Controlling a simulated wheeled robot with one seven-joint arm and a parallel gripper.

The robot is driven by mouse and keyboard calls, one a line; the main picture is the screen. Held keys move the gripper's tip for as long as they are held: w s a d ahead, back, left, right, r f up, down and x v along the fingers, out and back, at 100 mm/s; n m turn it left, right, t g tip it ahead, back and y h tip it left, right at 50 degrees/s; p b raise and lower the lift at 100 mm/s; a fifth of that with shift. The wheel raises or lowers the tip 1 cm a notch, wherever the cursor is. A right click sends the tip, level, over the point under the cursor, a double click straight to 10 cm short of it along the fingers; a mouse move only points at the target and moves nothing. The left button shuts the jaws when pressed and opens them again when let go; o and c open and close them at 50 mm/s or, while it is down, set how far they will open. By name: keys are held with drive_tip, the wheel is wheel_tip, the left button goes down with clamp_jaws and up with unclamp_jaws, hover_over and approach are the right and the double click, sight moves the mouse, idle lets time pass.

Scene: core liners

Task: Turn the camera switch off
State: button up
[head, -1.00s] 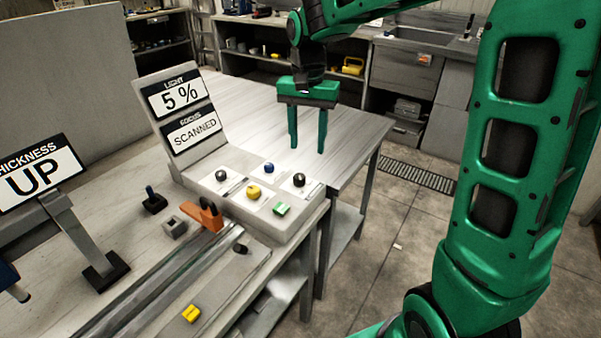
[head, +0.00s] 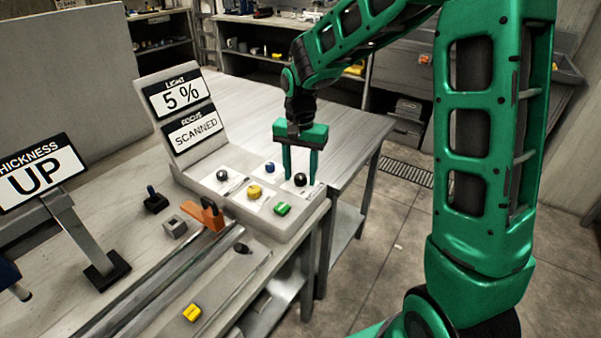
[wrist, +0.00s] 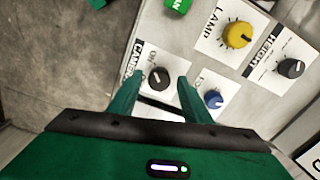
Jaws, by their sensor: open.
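The camera switch is a black round knob (wrist: 158,78) with a pale pointer mark, on a white plate lettered CAMERA and ON. In the head view the knob (head: 300,179) is at the right back of the sloping control panel (head: 306,212). My gripper (head: 301,182) points down over it, fingers apart on either side of the knob. In the wrist view my gripper (wrist: 159,76) also shows one finger on each side of the knob. The fingers appear not to press on it. Whether the fingertips are level with the knob or above it is hard to tell.
Near the switch are a blue knob (head: 270,168), a yellow LAMP knob (head: 254,191), a black HEIGHT knob (head: 222,175) and a green button (head: 282,209). Signs behind read LIGHT 5 % (head: 180,97) and FOCUS SCANNED (head: 193,129).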

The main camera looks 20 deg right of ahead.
drive_tip(key=c, duration=1)
drive_tip(key=shift+d, duration=0.1)
drive_tip(key=shift+c, duration=0.2)
